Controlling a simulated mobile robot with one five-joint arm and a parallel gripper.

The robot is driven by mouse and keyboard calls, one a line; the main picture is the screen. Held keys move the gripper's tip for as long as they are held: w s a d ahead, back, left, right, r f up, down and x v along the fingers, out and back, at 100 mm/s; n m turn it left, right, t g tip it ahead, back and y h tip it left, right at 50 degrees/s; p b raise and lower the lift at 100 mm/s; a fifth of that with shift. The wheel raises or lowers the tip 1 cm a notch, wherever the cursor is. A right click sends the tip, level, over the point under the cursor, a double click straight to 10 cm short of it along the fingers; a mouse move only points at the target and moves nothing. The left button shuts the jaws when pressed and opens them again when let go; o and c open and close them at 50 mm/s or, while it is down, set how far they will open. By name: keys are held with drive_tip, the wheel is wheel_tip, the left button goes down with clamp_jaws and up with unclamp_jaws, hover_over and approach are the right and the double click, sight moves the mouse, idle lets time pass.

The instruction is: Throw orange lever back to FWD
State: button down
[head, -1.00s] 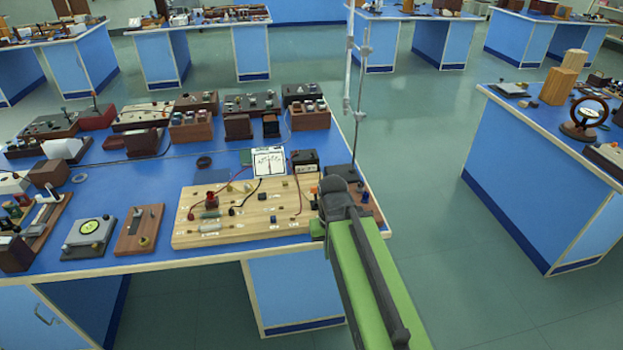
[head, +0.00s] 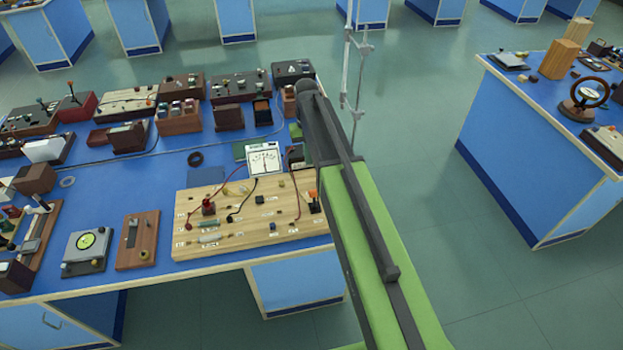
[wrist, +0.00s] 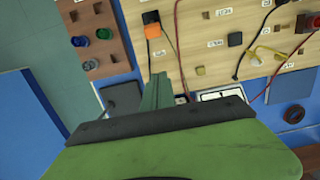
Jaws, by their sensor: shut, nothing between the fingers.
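The orange lever (head: 312,194) stands on a small dark base at the right end of the wooden circuit board (head: 190,246), beside my arm in the head view. In the wrist view the orange lever (wrist: 151,17) is near the top, on the same board (wrist: 190,52). The white labels by it are too small to read surely. My gripper (wrist: 160,76) shows as narrow green fingers, shut and empty, below the lever in the wrist view and apart from it in the picture. In the head view my arm hides the gripper.
A white-faced meter (head: 265,158) stands behind the board. A brown block with coloured knobs (wrist: 92,40) lies beside the board. A thin metal stand (head: 357,90) rises behind my arm. Several instruments fill the bench's back and left. Open floor (head: 430,200) lies to the right.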

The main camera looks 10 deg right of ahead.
sight(314, 199)
drive_tip(key=f+b, duration=0.7)
drive_tip(key=s+f+b, duration=0.1)
drive_tip(key=f+b, duration=0.3)
drive_tip(key=shift+s+f, duration=0.1)
drive_tip(key=shift+f, duration=0.05)
drive_tip(key=s+r+p, duration=0.2)
drive_tip(key=s+r, duration=0.1)
drive_tip(key=shift+p, duration=0.35)
drive_tip(key=shift+s+r, duration=0.1)
drive_tip(key=shift+s, duration=0.25)
drive_tip(key=shift+w, duration=0.1)
drive_tip(key=shift+d, duration=0.1)
